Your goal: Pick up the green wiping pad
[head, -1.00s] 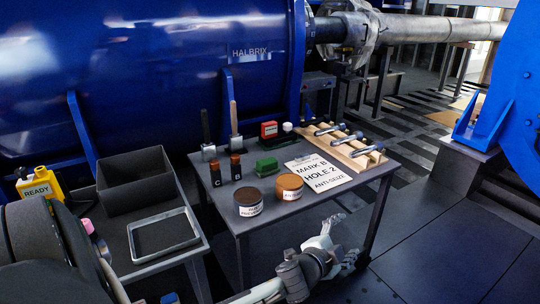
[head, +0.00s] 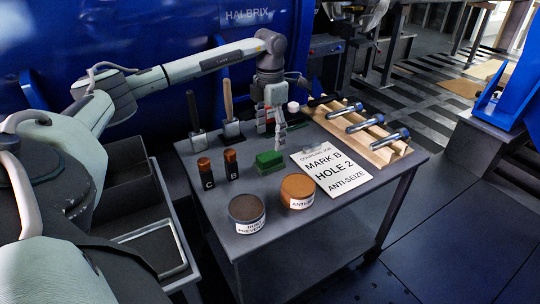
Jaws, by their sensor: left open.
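The green wiping pad (head: 269,162) lies on the grey table, behind the orange-lidded tin. My left gripper (head: 271,131) points down just behind the pad, with its fingers open and nothing between them. One pale finger reaches down close to the pad's back right. I cannot tell whether it touches the pad. My right gripper is not in view.
Two small bottles (head: 231,164) stand left of the pad. Two tins (head: 247,212) stand in front, and a printed sheet (head: 331,172) lies to the right. Two upright-handled tools (head: 230,112) and a partly hidden red box (head: 262,118) are behind. A wooden bolt rack (head: 375,152) is at right.

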